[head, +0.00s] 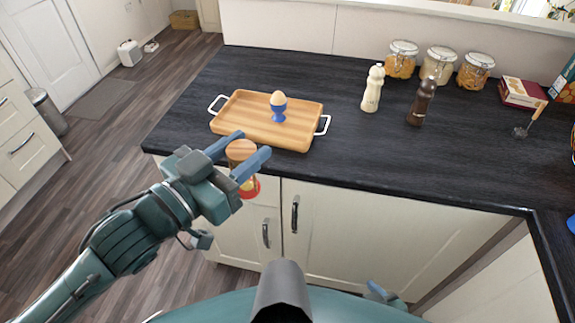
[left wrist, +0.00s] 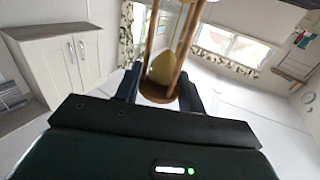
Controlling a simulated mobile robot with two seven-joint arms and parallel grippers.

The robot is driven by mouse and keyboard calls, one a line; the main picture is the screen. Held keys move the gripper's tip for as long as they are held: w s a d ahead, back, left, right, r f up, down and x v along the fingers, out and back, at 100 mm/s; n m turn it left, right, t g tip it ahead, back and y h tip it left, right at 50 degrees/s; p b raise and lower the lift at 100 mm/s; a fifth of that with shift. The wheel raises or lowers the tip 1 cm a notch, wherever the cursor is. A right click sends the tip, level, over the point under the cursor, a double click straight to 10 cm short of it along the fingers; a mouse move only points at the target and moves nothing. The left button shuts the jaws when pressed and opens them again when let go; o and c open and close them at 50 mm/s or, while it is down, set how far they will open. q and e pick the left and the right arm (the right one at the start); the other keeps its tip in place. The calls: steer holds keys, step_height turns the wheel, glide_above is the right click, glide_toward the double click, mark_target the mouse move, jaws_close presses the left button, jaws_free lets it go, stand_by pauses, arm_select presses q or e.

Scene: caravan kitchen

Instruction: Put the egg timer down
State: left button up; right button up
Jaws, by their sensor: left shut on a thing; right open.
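The egg timer (head: 241,150) has a round wooden top, and a red end shows below it. My left gripper (head: 252,144) is shut on it, holding it in front of the counter's front edge near the tray. In the left wrist view the egg timer (left wrist: 162,68) stands between the fingers, with wooden posts around a yellowish glass bulb. The fingers hide part of it in the head view. Only a small bit of my right gripper (head: 380,292) shows low in the head view, open, in front of the cabinets.
A wooden tray (head: 240,111) with white handles stands on the dark counter (head: 330,85), carrying an egg in a blue cup (head: 278,112). A white mill (head: 373,90) and dark mill (head: 421,103) stand to the right, jars (head: 438,64) behind. Counter between tray and mills is clear.

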steer(key=w+a+r+n+y, duration=0.35)
steer(key=w+r+y, duration=0.4)
steer(key=r, duration=0.65)
steer(key=s+a+r+n+g+y, duration=0.1)
steer(key=a+r+n+g+y, duration=0.2)
steer(key=r, duration=0.6)
steer(key=s+a+r+n+g+y, duration=0.1)
steer(key=a+r+n+y, duration=0.1)
steer(key=r+n+y, duration=0.45)
steer(key=w+a+r+m+h, duration=0.1)
steer(key=w+a, duration=0.3)
steer(key=a, duration=0.7)
steer(key=shift+r+m+h, duration=0.3)
steer(key=shift+h, duration=0.6)
steer(key=shift+a, duration=0.1)
steer(key=shift+c, duration=0.4)
steer(key=c, duration=0.9)
arm_select(q)
steer(key=o, duration=1.1)
arm_select(e)
steer(key=shift+c, duration=0.9)
